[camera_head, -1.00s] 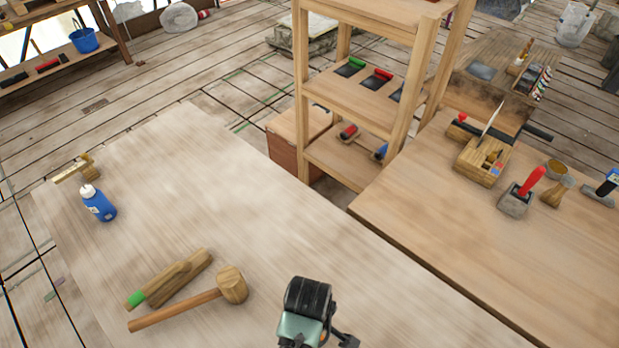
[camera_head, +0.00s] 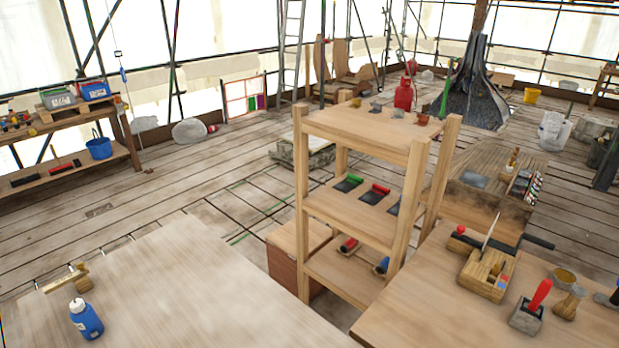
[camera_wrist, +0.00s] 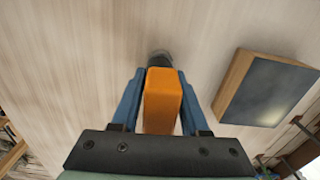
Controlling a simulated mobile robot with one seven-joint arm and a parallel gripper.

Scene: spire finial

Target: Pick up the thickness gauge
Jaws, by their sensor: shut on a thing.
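My gripper (camera_wrist: 157,104) shows in the wrist view, with its two blue fingers shut on an orange, block-shaped thing (camera_wrist: 162,100). I take this to be the thickness gauge. Its far end is dark and rounded, and its near part is hidden behind the gripper's black palm. The pale wooden worktop shows behind it; I cannot tell how far off the surface it is. In the head view neither my gripper nor the orange thing is in the picture.
A wood-edged block with a dark face (camera_wrist: 268,90) lies right of my gripper. The head view shows a blue bottle (camera_head: 86,320) and a small wooden tool (camera_head: 70,281) on the worktop (camera_head: 190,290), a wooden shelf unit (camera_head: 375,130), and a tool caddy (camera_head: 488,275) on the right-hand table.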

